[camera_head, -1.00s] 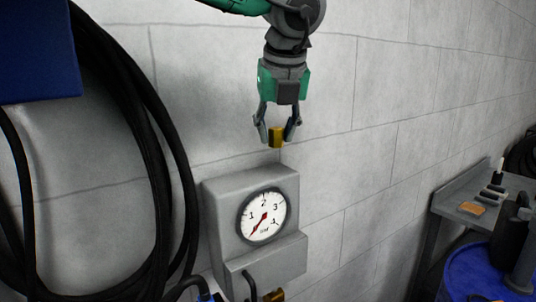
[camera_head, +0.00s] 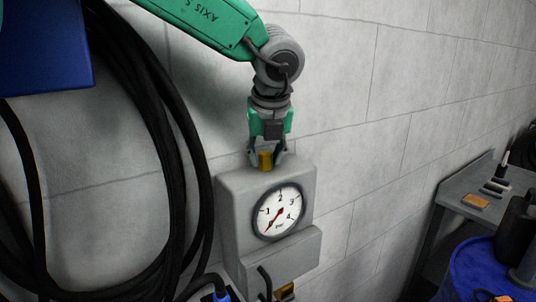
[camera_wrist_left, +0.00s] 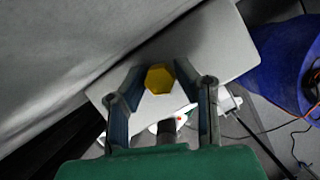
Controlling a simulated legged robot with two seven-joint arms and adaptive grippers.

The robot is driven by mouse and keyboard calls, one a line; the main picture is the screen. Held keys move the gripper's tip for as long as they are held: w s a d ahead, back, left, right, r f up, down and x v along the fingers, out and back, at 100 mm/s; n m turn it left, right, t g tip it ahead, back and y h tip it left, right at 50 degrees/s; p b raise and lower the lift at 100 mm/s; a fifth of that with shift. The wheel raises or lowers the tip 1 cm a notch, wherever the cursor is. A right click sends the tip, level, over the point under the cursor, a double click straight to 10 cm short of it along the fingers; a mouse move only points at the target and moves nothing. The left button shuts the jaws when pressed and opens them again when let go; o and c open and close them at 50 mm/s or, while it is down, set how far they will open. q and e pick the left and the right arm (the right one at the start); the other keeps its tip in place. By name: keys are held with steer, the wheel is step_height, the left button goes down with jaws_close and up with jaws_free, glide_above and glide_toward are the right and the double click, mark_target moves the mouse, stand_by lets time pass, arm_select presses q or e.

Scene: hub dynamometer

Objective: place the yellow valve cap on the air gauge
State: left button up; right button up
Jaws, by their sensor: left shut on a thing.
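The yellow valve cap (camera_head: 265,160) is between the fingertips of my left gripper (camera_head: 267,158), which is shut on it. The cap is at the top of the grey air gauge (camera_head: 232,208), whose round white dial (camera_head: 278,212) faces out with a red needle. In the left wrist view the cap (camera_wrist_left: 159,79) looks hexagonal, between the fingers of my left gripper (camera_wrist_left: 160,88) and over the gauge's flat grey top (camera_wrist_left: 206,48). I cannot tell whether the cap touches the top. My right gripper is not in view.
Black hoses (camera_head: 160,130) hang on the wall left of the gauge, under a blue box (camera_head: 45,45). At the right are a grey bench (camera_head: 452,192) with small items and a blue drum (camera_head: 468,272). The wall right of the gauge is bare.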

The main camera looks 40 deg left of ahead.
arm_select(q)
steer(key=shift+a+f, duration=0.1)
steer(key=shift+f, duration=0.05)
steer(key=o, duration=0.8)
steer(key=shift+c, duration=0.2)
steer(key=shift+o, duration=0.9)
steer(key=shift+w+d, duration=0.25)
steer(key=shift+d, duration=0.1)
steer(key=shift+r, duration=0.3)
steer(key=v, duration=1.1)
steer(key=shift+s+r+b, duration=0.25)
steer(key=shift+r+b, duration=0.05)
steer(key=shift+b, duration=0.1)
steer(key=shift+a+f, duration=0.1)
